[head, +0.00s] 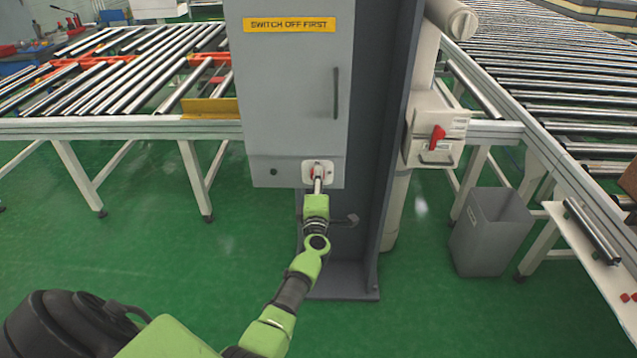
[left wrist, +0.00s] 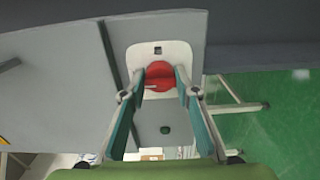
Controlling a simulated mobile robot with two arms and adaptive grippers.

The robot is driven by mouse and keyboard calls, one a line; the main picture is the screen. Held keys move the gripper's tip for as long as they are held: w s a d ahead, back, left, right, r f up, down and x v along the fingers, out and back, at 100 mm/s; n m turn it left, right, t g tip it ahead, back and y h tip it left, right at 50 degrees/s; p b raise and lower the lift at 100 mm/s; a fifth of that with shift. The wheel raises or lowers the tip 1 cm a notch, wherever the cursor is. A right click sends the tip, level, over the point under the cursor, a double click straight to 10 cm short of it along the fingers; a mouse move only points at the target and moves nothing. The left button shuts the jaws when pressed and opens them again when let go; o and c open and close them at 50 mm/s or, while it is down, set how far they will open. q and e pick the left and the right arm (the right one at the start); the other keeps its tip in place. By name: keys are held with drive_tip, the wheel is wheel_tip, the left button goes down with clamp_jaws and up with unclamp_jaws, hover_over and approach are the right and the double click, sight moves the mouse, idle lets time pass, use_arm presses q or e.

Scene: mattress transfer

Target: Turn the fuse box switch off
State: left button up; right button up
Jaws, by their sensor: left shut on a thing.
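The grey fuse box (head: 290,90) hangs on a dark column and bears a yellow "SWITCH OFF FIRST" label (head: 289,25). Its red rotary switch (head: 315,172) sits on a white plate at the lower right of the box front. In the left wrist view the red switch (left wrist: 160,76) lies on its white plate between my fingertips. My left gripper (head: 318,183) reaches up to the switch and is shut on it. The gripper hides much of the switch in the head view. My right gripper is not in view.
A second box with a red handle (head: 437,138) is mounted right of the column. A grey bin (head: 492,231) stands at the right. Roller conveyors (head: 130,75) flank the column on both sides. Green floor is clear at the left.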

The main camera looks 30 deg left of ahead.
use_arm(q)
drive_tip(key=shift+a, duration=0.1)
idle(0.4)
drive_tip(key=o, duration=1.1)
drive_tip(key=v, duration=0.7)
drive_tip(key=shift+s, duration=0.2)
